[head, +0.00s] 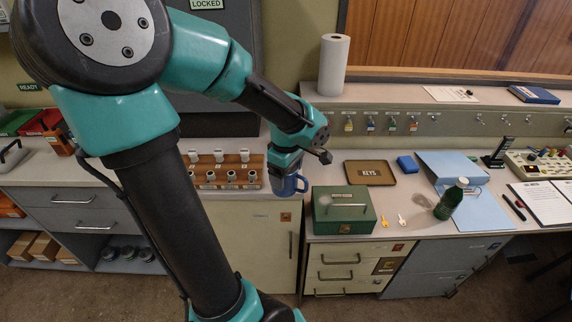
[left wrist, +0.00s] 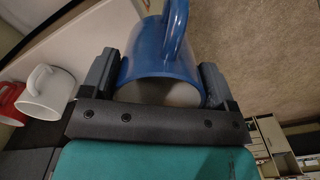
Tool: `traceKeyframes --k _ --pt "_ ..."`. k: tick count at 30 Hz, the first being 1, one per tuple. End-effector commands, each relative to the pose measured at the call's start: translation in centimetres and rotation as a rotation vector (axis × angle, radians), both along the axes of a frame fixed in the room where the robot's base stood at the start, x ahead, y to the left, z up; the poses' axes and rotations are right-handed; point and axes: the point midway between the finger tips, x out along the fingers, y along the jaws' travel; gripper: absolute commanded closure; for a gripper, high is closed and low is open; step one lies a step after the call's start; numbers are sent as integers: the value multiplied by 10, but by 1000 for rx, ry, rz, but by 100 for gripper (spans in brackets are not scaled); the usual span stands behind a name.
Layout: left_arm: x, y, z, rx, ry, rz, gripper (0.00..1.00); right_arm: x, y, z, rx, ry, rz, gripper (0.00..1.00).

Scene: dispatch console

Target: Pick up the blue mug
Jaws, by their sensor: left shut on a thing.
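The blue mug (head: 287,184) is held by my left gripper (head: 284,172), left of the green cash box in the head view. The mug's handle shows on its right side there. In the left wrist view the blue mug (left wrist: 160,45) sits between the two fingers of my left gripper (left wrist: 158,85), which are shut on its sides. Its handle points up in that view. The mug looks clear of the counter, in front of the cabinet. My right gripper is in neither view.
A green cash box (head: 343,211) stands on the right counter, with a keys tray (head: 370,173), a green bottle (head: 449,200) and a blue folder (head: 452,167) beyond. A wooden rack (head: 222,172) stands behind my arm. The left wrist view shows a white mug (left wrist: 48,92) and a red mug (left wrist: 10,103).

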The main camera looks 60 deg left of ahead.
Motion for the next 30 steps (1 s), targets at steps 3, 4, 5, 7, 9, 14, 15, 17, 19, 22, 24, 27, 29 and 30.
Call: traceKeyframes --k 3,4,5,7,9,14,15,17,19,22,24,27,29,30 --pt "-6 -12 2 0 -1 -3 54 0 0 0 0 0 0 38" --pt "-7 -14 2 1 -2 -3 54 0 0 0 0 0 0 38" --pt "-9 -16 3 1 -2 -3 54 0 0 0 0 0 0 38" --pt "-12 -22 3 1 -2 -4 54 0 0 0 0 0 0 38" --pt "-14 -27 4 1 -2 -3 54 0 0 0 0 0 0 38" --pt "-19 -36 5 1 -2 -2 54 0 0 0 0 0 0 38" --pt "-20 -38 5 1 -2 -2 54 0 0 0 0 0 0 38" --pt "-22 -40 5 1 -2 -2 54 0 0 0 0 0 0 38" --pt "-23 -42 5 1 -2 -2 54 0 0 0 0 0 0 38" --pt "-24 -44 5 1 -2 -1 54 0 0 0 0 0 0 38" --pt "-25 -45 5 1 -2 -1 54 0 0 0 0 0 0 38" --pt "-25 -46 5 0 -1 0 54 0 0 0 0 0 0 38" --pt "-25 -46 5 0 -1 0 54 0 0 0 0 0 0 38" --pt "-25 -46 5 0 -1 0 54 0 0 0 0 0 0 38"
